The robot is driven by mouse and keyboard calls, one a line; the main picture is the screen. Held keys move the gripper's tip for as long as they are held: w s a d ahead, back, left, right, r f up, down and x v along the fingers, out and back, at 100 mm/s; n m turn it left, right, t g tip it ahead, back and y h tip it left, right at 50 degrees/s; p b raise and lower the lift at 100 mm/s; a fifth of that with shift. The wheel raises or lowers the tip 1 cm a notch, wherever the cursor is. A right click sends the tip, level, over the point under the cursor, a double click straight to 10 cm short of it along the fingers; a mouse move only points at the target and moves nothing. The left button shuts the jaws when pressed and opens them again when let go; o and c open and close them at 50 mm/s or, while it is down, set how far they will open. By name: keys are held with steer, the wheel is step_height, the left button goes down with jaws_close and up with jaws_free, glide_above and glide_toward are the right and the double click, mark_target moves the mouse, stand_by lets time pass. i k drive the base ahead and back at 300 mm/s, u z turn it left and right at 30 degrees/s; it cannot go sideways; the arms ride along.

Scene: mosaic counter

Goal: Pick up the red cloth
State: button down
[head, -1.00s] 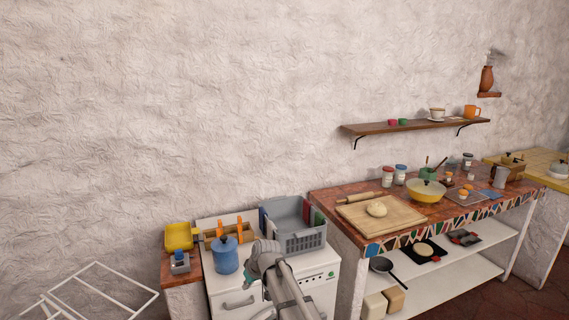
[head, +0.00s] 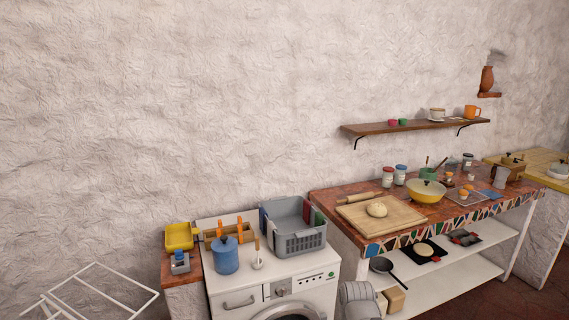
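I cannot make out a red cloth for certain. A narrow dark red patch (head: 319,217) shows at the right side of the grey basket (head: 299,243), beside a green patch; it may be cloth, but it is too small to tell. The basket stands on the white washing machine (head: 235,284). My gripper is not in view; only a grey part of my arm shows at the bottom, right of the washing machine.
A blue pot (head: 225,258) and a white ladle-like item (head: 257,262) stand left of the basket. A cutting board (head: 365,222) with dough lies on the mosaic counter.

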mark_target(307, 204)
steer(key=z, duration=1.65)
steer(key=i, duration=1.7)
